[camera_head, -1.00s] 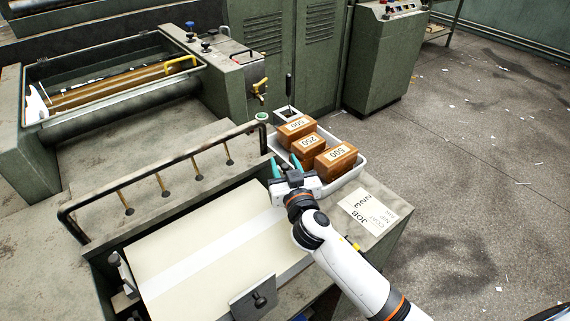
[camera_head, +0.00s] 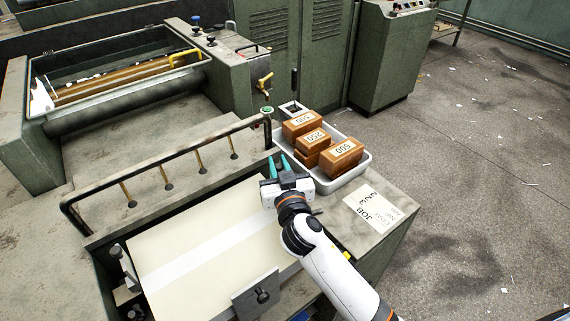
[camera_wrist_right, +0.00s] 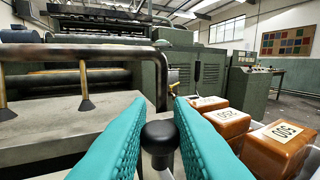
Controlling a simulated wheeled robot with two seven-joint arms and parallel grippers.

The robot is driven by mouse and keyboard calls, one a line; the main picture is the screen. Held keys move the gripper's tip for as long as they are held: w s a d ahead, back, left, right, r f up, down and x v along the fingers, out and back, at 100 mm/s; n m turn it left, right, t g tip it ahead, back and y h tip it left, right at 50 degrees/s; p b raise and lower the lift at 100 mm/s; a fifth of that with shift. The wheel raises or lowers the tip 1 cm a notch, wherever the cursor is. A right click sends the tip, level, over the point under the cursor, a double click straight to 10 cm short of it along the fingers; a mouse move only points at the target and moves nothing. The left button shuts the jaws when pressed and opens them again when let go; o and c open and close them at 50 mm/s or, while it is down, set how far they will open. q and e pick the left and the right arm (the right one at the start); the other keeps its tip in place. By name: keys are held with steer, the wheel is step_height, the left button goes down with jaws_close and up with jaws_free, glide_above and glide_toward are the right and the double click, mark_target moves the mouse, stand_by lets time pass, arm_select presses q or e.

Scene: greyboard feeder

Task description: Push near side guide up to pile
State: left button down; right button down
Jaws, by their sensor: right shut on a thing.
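The pile (camera_head: 205,245) of cream board with a paler band lies in the feeder. A grey plate guide with a black knob (camera_head: 262,296) stands at its front edge, and another guide (camera_head: 122,265) stands at its left end. My right gripper (camera_head: 283,166) is at the pile's right end, its teal fingers pointing away from me. In the right wrist view a black knob (camera_wrist_right: 160,137) stands between the teal fingers, and they are shut on it. The guide under this knob is mostly hidden by my gripper and wrist. My left gripper is not in view.
A bent dark rail (camera_head: 165,172) runs behind the pile. A white tray (camera_head: 352,178) holding brown blocks (camera_head: 340,156) stands close to the right of my gripper. A job card (camera_head: 376,211) lies on the ledge to the right. Open floor lies beyond.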

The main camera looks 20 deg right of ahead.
steer(key=shift+a+f, duration=0.1)
steer(key=shift+a, duration=0.05)
steer(key=c, duration=1.5)
jaws_free()
steer(key=shift+s, duration=0.1)
steer(key=shift+o, duration=0.9)
steer(key=shift+a, duration=0.2)
steer(key=shift+d, duration=0.1)
steer(key=shift+s, duration=0.2)
steer(key=s, duration=0.3)
steer(key=s+b, duration=0.1)
steer(key=s, duration=0.3)
steer(key=s+b, duration=0.1)
steer(key=s, duration=0.2)
steer(key=shift+s+a, duration=0.25)
steer(key=shift+s, duration=0.05)
steer(key=shift+s+b, duration=0.3)
steer(key=shift+s, duration=0.25)
